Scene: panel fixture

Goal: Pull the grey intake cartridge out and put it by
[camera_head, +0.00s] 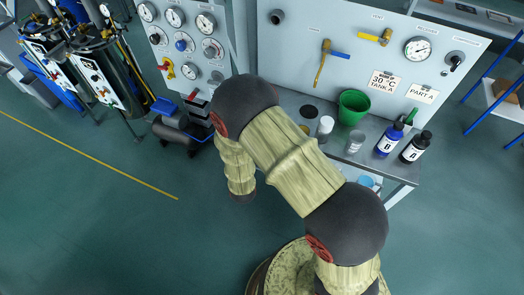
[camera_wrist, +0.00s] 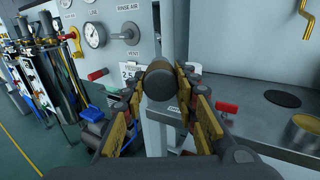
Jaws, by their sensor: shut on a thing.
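In the wrist view, my gripper (camera_wrist: 159,100) is closed around a dark grey cylinder, the grey intake cartridge (camera_wrist: 159,78). Its rounded end shows between the two fingers, with a finger against each side. The cartridge is in front of a pale upright post and the panel edge. Its far end is hidden, so I cannot tell whether it is still seated in a socket. In the head view my arm covers much of that area, and I cannot make out the cartridge there.
A bench (camera_head: 336,154) to the right holds a green bucket (camera_head: 353,107), a white-capped jar (camera_head: 325,127) and bottles (camera_head: 390,138). The gauge panel (camera_wrist: 118,25) stands left of the cartridge. A red lever (camera_wrist: 228,107) sits close right of my fingers.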

